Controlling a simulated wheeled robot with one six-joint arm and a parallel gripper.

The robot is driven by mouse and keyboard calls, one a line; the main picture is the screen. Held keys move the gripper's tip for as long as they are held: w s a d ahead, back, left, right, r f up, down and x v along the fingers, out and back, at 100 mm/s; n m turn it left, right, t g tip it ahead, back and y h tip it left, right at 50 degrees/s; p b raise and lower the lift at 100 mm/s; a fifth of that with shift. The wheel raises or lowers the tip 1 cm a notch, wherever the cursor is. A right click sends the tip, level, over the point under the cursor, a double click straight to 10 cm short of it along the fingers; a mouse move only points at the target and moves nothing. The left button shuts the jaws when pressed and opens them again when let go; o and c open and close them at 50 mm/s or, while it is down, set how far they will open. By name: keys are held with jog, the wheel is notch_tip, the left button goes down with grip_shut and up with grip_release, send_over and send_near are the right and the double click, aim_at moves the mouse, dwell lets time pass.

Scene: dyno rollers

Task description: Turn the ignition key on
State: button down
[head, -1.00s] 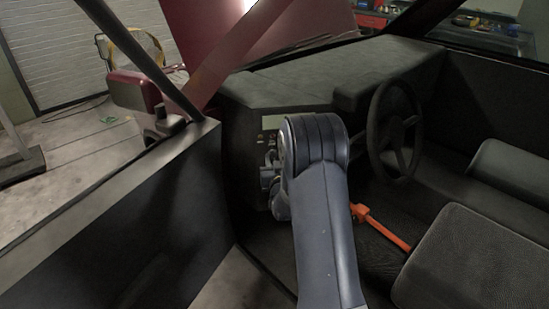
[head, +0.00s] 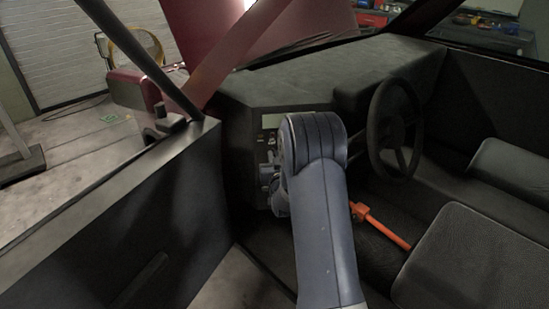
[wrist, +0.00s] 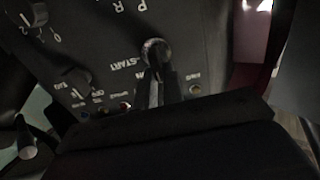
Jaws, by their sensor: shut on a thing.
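The ignition switch (wrist: 155,48) is a round, light-rimmed fitting on the dark dash panel, beside the printed word START in the wrist view. My gripper (wrist: 157,72) reaches up to it with its two dark fingers close together, shut on the ignition key at the switch. The key itself is mostly hidden between the fingers, and its exact angle cannot be told. In the head view my arm covers the gripper and the key, left of the steering wheel (head: 372,130).
Another rotary knob (wrist: 75,80) and small coloured buttons sit left of the switch. The open door (head: 110,235) stands left of my arm. An orange lever (head: 382,225) and seats (head: 470,255) lie to the right.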

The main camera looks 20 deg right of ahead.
jog(key=shift+f+b, duration=0.15)
jog(key=shift+b, duration=0.45)
jog(key=shift+s+d+f+m+b, duration=0.1)
jog(key=shift+d+m+b, duration=0.1)
jog(key=shift+m+b, duration=1.55)
jog(key=shift+d+r+m+b, duration=0.15)
jog(key=shift+m+b, duration=1.05)
jog(key=shift+b, duration=1.1)
jog(key=shift+s+d+f+m+b, duration=0.1)
jog(key=shift+d+f+m+b, duration=0.1)
jog(key=shift+m+b, duration=1.55)
jog(key=shift+b, duration=0.4)
jog(key=c, duration=1.5)
grip_release()
